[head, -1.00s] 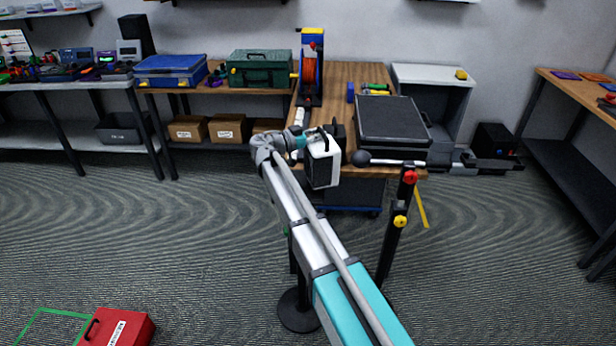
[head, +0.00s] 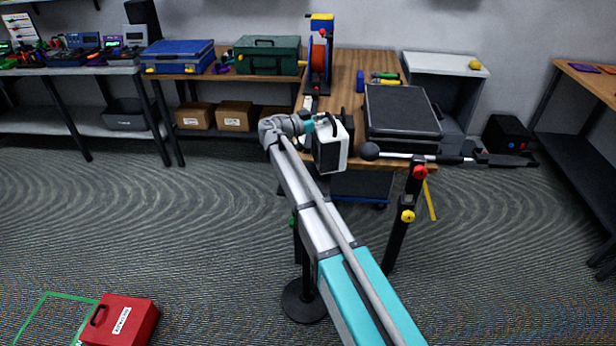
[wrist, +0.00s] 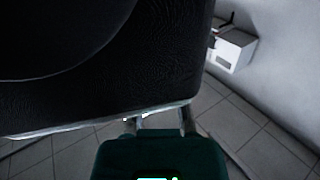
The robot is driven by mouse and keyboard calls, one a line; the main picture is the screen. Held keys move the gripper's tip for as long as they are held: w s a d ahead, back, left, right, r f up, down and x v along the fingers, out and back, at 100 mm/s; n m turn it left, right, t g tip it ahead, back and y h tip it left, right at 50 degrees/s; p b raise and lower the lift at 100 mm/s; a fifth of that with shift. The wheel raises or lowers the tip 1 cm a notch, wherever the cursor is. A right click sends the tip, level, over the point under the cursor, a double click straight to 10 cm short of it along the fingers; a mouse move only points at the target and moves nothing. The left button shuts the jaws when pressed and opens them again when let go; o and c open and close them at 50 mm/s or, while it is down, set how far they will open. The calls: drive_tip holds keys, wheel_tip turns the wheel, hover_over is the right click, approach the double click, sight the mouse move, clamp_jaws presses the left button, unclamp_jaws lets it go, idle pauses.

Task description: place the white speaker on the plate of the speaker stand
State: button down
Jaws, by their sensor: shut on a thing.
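The white speaker (head: 328,158), a box with a black handle-like loop at its top, hangs in the air at the end of my arm. My gripper (head: 318,126) is shut on it near its top; the fingertips are mostly hidden. In the wrist view the speaker's dark side (wrist: 110,75) fills the upper left, right against my gripper (wrist: 158,125). The speaker stand shows as a black round base (head: 304,301) and a dark pole (head: 299,255) beneath my arm. Its plate is hidden, apparently behind my arm, so I cannot tell the gap to the speaker.
A black stand (head: 398,235) with red and yellow knobs and a long boom (head: 395,155) rises just right of my arm. Behind the speaker, a wooden workbench (head: 345,75) carries a black case (head: 402,112) and a cable reel (head: 319,55). A red box (head: 125,320) lies on the floor.

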drive_tip(key=s+a+r+n+t+y+p, duration=0.2)
drive_tip(key=s+a+r+p, duration=0.3)
drive_tip(key=s, duration=0.4)
drive_tip(key=s+a+r+n+t+y+p, duration=0.3)
drive_tip(key=s+a+r+p, duration=0.2)
drive_tip(key=s, duration=0.4)
drive_tip(key=shift+s+a+r+t+p, duration=0.25)
drive_tip(key=shift+s+r+t+p, duration=0.1)
drive_tip(key=shift+r+t, duration=0.1)
drive_tip(key=w+d+f+b, duration=0.1)
drive_tip(key=w+f+b, duration=0.8)
drive_tip(key=w, duration=0.4)
drive_tip(key=shift+d, duration=0.35)
drive_tip(key=shift+w+f+b, duration=0.25)
drive_tip(key=shift+f+b, duration=0.8)
drive_tip(key=shift+w+f+b, duration=0.2)
drive_tip(key=shift+f+b, duration=0.8)
